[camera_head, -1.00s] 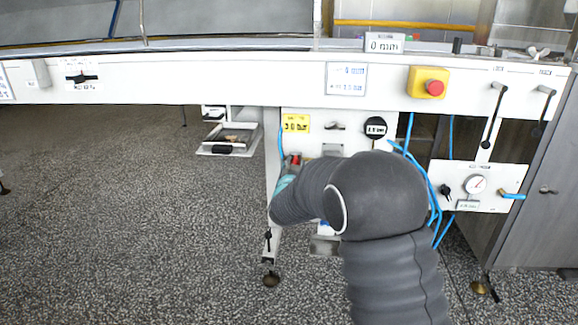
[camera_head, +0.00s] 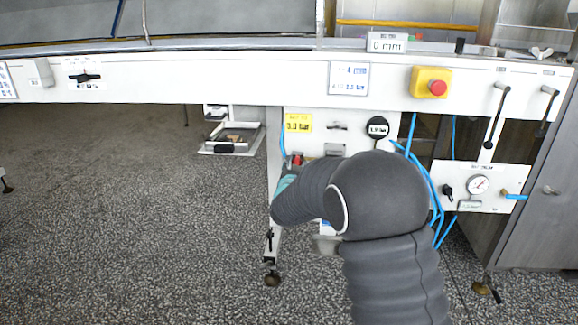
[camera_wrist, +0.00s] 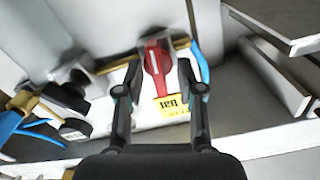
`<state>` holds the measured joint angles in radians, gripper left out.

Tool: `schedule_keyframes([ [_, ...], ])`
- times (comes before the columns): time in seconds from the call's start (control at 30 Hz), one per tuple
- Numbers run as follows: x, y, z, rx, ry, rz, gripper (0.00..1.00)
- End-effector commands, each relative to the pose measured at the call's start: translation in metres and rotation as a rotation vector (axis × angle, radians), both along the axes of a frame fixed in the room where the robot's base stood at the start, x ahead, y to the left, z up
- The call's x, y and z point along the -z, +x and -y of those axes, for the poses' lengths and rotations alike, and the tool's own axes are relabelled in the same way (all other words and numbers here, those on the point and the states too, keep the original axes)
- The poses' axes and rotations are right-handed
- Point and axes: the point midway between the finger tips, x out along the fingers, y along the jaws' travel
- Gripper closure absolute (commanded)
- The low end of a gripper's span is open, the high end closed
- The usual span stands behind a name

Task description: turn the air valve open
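The air valve has a red handle (camera_wrist: 157,60) on a brass-coloured pipe, seen between the fingers in the wrist view. In the head view a small red part (camera_head: 297,160) shows just above my arm's end, below the yellow 3.0 bar label (camera_head: 298,123). My gripper (camera_wrist: 158,70) is open, with one finger on each side of the red handle. Gaps show between the fingers and the handle. I cannot tell how far the fingertips reach past it. In the head view my arm hides most of the gripper and valve surroundings.
A blue hose (camera_wrist: 199,60) runs close beside the right finger in the wrist view. A black knob (camera_wrist: 72,90) stands to the left. The white machine beam (camera_head: 230,82) spans above my arm. A gauge panel (camera_head: 455,174) hangs at right. Open floor lies at left.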

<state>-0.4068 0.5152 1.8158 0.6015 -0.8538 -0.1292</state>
Motion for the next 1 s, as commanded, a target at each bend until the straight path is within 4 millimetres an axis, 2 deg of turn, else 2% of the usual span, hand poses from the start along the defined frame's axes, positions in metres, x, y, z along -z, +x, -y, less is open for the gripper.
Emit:
schedule_keyframes([
  [0.2,-0.001,-0.001,0.001,0.002,0.001,0.001,0.62],
  [0.33,-0.001,-0.012,0.000,0.001,0.001,0.001,0.62],
  [0.8,-0.001,-0.097,-0.003,0.001,0.000,0.002,0.62],
  [1.0,-0.001,-0.116,-0.003,0.001,0.001,0.001,0.62],
])
